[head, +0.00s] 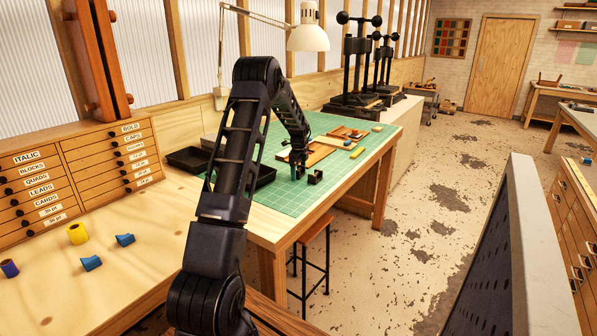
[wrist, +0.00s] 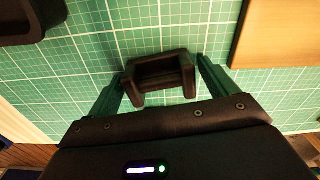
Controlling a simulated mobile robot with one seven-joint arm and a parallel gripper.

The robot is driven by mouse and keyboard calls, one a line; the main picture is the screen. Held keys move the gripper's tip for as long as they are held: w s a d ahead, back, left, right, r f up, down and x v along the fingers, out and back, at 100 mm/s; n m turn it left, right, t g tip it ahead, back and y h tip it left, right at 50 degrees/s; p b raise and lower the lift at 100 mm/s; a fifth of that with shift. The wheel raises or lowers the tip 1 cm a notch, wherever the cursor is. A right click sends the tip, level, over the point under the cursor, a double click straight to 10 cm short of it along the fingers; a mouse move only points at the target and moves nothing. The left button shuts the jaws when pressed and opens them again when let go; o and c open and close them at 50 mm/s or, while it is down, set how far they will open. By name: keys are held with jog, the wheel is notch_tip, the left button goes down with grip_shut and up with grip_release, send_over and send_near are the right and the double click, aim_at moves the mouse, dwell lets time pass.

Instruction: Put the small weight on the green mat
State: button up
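The green mat (head: 300,199) covers much of the workbench; its white grid fills most of the wrist view (wrist: 60,75). A small dark U-shaped block (head: 316,177) is at the mat's near side. It also shows in the wrist view (wrist: 160,78), and looks like the small weight, though I cannot be sure. My gripper (head: 299,164) is low over the mat beside it. In the wrist view its teal fingers (wrist: 162,72) are spread on either side of the block, with a gap at the right. Whether the left finger touches it is unclear.
Black trays (head: 188,159) stand left of my gripper; a tray corner shows in the wrist view (wrist: 35,20). A wooden board (wrist: 282,35) lies close on the right. A yellow roll (head: 77,234) and blue pieces (head: 91,263) are on the near-left bench. A stool (head: 314,248) stands below.

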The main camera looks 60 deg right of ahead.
jog(key=shift+r, duration=0.1)
notch_tip(320, 180, up, 12)
jog(key=shift+r, duration=0.1)
dwell(0.7)
